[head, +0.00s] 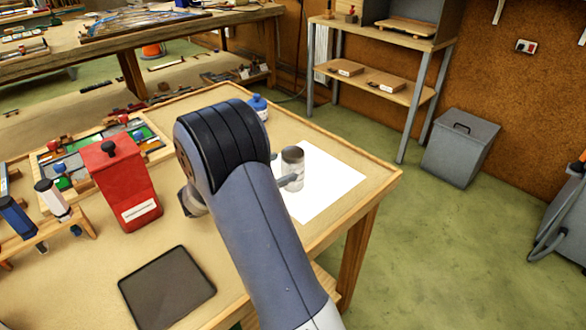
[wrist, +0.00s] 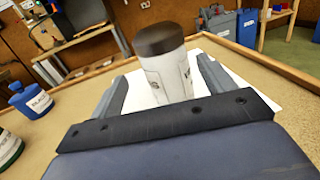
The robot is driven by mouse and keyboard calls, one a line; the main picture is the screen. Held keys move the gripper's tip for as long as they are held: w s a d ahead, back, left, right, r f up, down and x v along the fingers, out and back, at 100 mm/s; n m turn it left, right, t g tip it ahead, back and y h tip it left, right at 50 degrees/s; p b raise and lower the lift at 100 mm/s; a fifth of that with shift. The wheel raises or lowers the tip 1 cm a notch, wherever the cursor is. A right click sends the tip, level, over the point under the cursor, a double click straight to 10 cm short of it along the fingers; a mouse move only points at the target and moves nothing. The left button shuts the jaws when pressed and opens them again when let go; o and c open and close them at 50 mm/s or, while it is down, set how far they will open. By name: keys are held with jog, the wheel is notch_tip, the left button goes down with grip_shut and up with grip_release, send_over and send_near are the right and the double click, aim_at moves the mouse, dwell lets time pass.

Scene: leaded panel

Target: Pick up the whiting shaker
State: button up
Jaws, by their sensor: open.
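The whiting shaker (head: 292,170) is a pale cylinder with a dark brown cap. It stands upright on a white sheet (head: 327,187) near the table's right corner. In the wrist view the shaker (wrist: 170,75) stands between the two grey fingers of my gripper (wrist: 166,85), with a visible gap on at least the right side. My gripper is open around it. In the head view my gripper (head: 283,170) is mostly hidden behind my arm, with finger parts showing beside the shaker. The shaker's base is hidden in the wrist view by the gripper's dark front bar.
A blue bottle (head: 258,106) stands behind my arm, left of the sheet. A red box (head: 122,183) and a dark square pad (head: 167,289) are on the table to the left. A raised wooden rim (head: 385,185) edges the table. The sheet is otherwise clear.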

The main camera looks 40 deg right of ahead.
aim_at(299, 161)
jog(key=shift+s+d+r, duration=0.1)
jog(key=shift+s+d, duration=0.05)
jog(key=shift+d, duration=0.9)
jog(key=shift+s+d+f, duration=0.1)
jog(key=shift+s+d, duration=0.1)
jog(key=shift+d, duration=0.85)
jog(key=shift+s+d+r, duration=0.1)
jog(key=shift+s+d, duration=0.05)
jog(key=shift+d, duration=0.9)
jog(key=shift+c, duration=0.3)
jog(key=c, duration=1.2)
